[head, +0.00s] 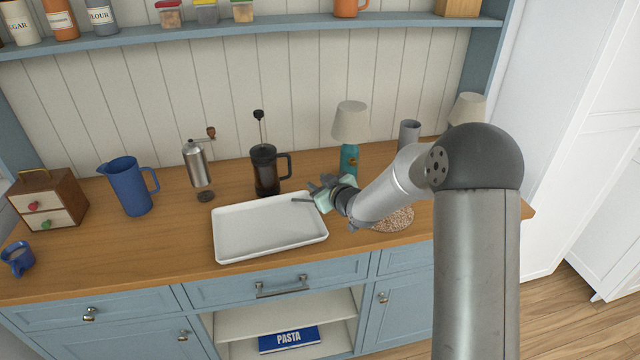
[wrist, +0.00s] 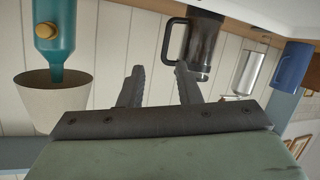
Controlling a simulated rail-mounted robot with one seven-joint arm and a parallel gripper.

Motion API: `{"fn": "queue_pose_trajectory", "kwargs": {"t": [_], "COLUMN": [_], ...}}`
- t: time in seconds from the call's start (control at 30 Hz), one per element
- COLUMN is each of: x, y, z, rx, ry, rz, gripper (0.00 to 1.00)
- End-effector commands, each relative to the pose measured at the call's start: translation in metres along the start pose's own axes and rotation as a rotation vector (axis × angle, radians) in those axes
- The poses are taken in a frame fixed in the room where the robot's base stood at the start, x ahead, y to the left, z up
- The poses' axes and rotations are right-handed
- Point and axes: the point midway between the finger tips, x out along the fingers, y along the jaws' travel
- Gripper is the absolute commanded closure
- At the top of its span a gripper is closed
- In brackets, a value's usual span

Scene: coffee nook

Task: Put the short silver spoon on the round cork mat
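The round cork mat (head: 395,221) lies on the counter right of the white tray, speckled tan and partly hidden behind my arm. My gripper (head: 306,192) is over the right end of the tray, pointing left. In the wrist view my gripper (wrist: 158,68) has its two dark fingers apart with nothing visible between them. I cannot make out the short silver spoon in either view.
The white tray (head: 262,232) looks empty where it shows. A black French press (head: 266,172) stands behind it. A teal-based lamp (head: 349,160) is behind my gripper. A grinder (head: 197,166) and blue pitcher (head: 130,188) stand left.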

Motion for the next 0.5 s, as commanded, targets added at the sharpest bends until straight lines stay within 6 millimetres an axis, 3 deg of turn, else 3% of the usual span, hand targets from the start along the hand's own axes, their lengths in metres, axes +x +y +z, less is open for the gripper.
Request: {"fn": "queue_pose_trajectory", "kwargs": {"t": [0.23,0.5], "x": [-0.010,-0.068], "y": [0.001,0.001], "z": [-0.002,-0.002], "rx": [-0.001,-0.002], "ry": [-0.001,0.000], "rz": [0.001,0.003], "gripper": [0.69,0.69]}}
